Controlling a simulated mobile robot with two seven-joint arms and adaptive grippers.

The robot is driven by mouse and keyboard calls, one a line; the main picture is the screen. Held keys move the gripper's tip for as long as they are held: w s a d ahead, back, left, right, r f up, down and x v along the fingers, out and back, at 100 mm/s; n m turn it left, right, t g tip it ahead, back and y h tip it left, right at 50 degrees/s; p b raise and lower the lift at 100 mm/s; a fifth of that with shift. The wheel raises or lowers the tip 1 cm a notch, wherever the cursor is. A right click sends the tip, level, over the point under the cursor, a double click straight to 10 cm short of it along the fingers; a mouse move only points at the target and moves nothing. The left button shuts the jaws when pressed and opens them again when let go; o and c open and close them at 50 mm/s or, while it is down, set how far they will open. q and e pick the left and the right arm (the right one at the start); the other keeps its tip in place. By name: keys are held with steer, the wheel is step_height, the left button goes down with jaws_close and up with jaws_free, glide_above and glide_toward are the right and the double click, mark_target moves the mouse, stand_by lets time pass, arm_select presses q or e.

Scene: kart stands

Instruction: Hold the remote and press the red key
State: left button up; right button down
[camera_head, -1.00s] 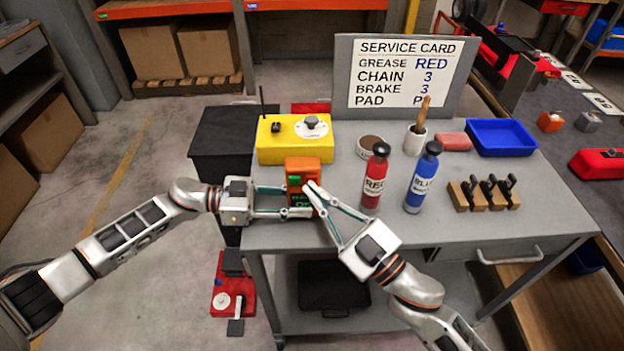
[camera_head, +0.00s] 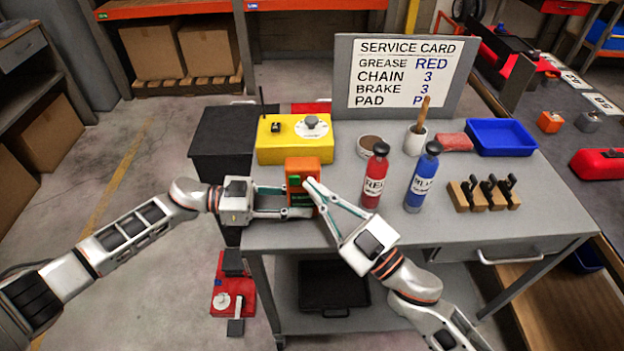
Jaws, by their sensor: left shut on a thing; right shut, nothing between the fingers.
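The remote (camera_head: 302,165) is an orange box with dark front, a green key and green marks low on its face. It is upright at the left edge of the grey workbench. My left gripper (camera_head: 287,201) comes in from the left and is shut on its lower part. My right gripper (camera_head: 311,184) is shut and empty, its tips at the right side of the remote's face. I cannot tell whether they touch it. No red key can be made out; the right fingertips cover part of the face.
A yellow box with a dial (camera_head: 290,150) stands just behind the remote. A red bottle (camera_head: 374,185) and a blue bottle (camera_head: 422,182) stand to the right. The service card (camera_head: 405,75) is at the back. The front middle of the workbench (camera_head: 455,228) is clear.

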steer(key=shift+s, duration=0.9)
steer(key=s, duration=0.5)
stand_by(0.4)
stand_by(0.5)
arm_select(q)
steer(key=o, duration=1.1)
